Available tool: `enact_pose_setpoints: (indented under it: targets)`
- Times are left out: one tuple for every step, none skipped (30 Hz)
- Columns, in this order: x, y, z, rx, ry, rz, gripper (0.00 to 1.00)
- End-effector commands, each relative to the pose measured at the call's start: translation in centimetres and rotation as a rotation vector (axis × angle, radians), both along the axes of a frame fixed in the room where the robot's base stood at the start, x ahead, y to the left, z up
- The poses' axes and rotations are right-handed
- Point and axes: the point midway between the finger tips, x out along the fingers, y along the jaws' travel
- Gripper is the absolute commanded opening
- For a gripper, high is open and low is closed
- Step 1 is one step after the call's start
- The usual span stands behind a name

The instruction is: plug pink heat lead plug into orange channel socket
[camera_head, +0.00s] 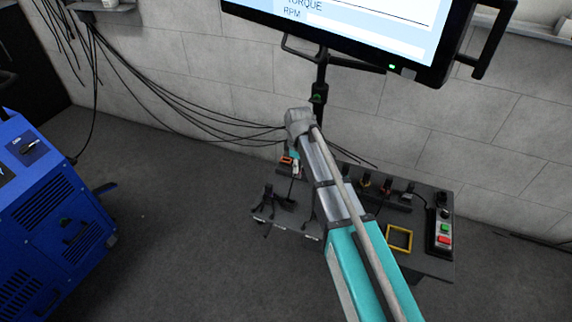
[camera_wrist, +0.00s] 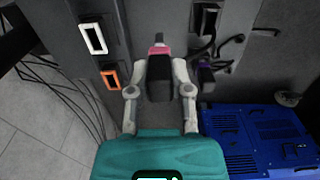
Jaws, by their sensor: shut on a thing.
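My gripper (camera_wrist: 160,66) is shut on the pink heat lead plug, a black block with a pink band (camera_wrist: 158,50), in the middle of the wrist view. The orange channel socket (camera_wrist: 110,79), an orange-rimmed slot, is just left of my gripper in that view, apart from the plug. In the head view, the orange socket (camera_head: 287,160) shows at the left end of the bench, close beside the teal end of my arm. The plug cannot be made out there.
A white-rimmed socket (camera_wrist: 93,38) lies beyond the orange one. A purple-marked plug (camera_wrist: 205,66) and black leads are right of my gripper. In the head view, a yellow frame (camera_head: 399,238) and a button box (camera_head: 442,228) are on the right. A blue machine (camera_head: 52,205) stands left.

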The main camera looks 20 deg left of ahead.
Motion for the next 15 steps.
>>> enact_pose_setpoints:
  targets:
    - [0.31, 0.02, 0.0, 0.0, 0.0, 0.0, 0.0]
    - [0.42, 0.01, 0.0, 0.0, 0.0, 0.0, 0.0]
    - [0.55, 0.0, 0.0, 0.0, 0.0, 0.0, 0.0]
    - [0.62, -0.01, 0.0, 0.0, 0.0, 0.0, 0.0]
    - [0.69, -0.01, 0.0, 0.0, 0.0, 0.0, 0.0]
    - [0.75, -0.03, 0.0, 0.0, 0.0, 0.001, 0.0]
    - [0.78, -0.04, 0.0, 0.0, 0.0, 0.001, 0.0]
    - [0.8, -0.04, 0.0, 0.0, 0.0, 0.001, 0.0]
    - [0.81, -0.05, 0.0, 0.0, 0.0, 0.001, 0.0]
    - [0.81, -0.06, 0.0, 0.0, 0.0, 0.001, 0.0]
    - [0.81, -0.06, 0.0, 0.0, 0.0, 0.001, 0.0]
    - [0.8, -0.06, 0.0, 0.0, 0.0, 0.001, 0.0]
    - [0.79, -0.06, 0.0, 0.0, 0.0, 0.001, 0.0]
    - [0.8, -0.06, 0.0, 0.0, 0.0, 0.001, 0.0]
    - [0.8, -0.06, 0.0, 0.0, 0.0, 0.001, 0.0]
